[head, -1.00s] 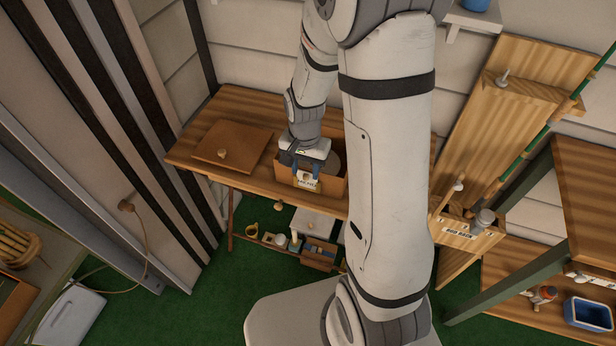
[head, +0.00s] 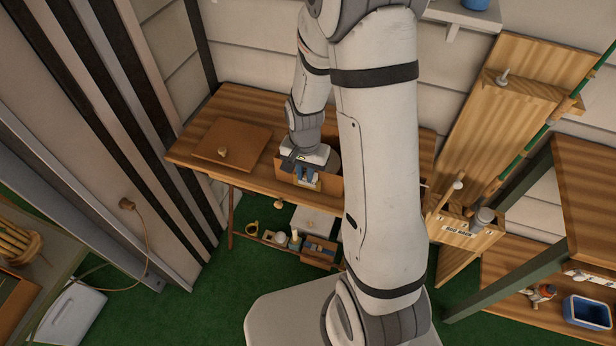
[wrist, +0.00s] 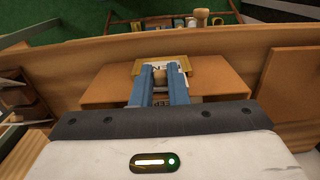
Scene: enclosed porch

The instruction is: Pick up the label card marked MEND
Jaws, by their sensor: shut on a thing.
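My gripper (head: 306,178) points down at the front of an open brown box (head: 331,184) on the wooden workbench. In the wrist view its two blue fingers (wrist: 161,75) close on a small round wooden knob (wrist: 160,76). A tan plate with white and dark lettering (wrist: 184,66) lies just behind the fingertips, partly covered by them. The lettering is too small and hidden to read, so I cannot tell whether it is the MEND card. No card clearly reading MEND shows in either view.
A flat brown lid or case (head: 232,143) with a knob lies left of the box on the workbench (head: 193,150). Small items stand on a low shelf beneath. A wooden box with a label (head: 458,230) and a blue tub (head: 588,313) are at the right.

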